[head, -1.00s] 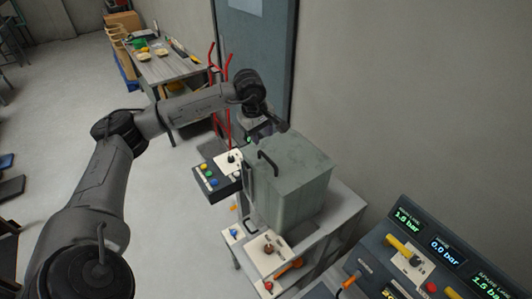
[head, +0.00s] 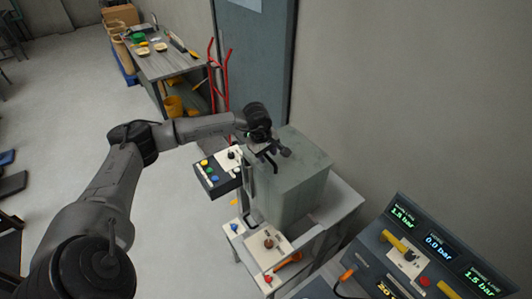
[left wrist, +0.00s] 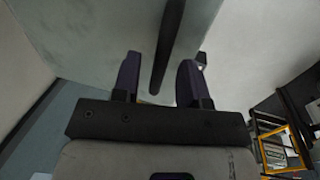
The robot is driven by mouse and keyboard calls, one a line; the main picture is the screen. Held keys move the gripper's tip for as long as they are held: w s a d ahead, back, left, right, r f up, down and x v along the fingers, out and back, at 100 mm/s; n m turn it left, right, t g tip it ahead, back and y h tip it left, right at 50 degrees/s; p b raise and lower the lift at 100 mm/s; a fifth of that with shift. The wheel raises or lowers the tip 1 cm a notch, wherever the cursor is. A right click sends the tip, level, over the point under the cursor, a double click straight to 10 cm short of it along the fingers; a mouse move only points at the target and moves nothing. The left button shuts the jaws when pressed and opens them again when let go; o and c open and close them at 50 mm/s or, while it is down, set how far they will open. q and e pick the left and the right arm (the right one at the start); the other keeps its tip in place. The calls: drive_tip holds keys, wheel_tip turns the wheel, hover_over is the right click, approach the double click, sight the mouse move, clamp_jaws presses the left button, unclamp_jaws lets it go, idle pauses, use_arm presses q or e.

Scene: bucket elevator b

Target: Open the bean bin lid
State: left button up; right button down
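The bean bin (head: 290,200) is a grey-green box, and its flat lid (head: 306,160) is down. A black bar handle (head: 271,164) sits on the lid near its left edge. My left gripper (head: 266,151) is just over the handle and partly hides it. In the left wrist view the two fingers of the left gripper (left wrist: 159,80) stand apart, with the dark handle bar (left wrist: 168,45) showing between them. Neither finger clearly touches the bar. My right gripper is in neither view.
A button box (head: 218,171) stands at the bin's left. A pale panel with a knob (head: 267,243) is below the bin's front. A console with pressure displays (head: 440,250) is at lower right. A wall is close behind. Open floor lies left.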

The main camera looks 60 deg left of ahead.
use_arm(q)
clamp_jaws()
drive_tip(key=shift+r, duration=0.1)
idle(0.4)
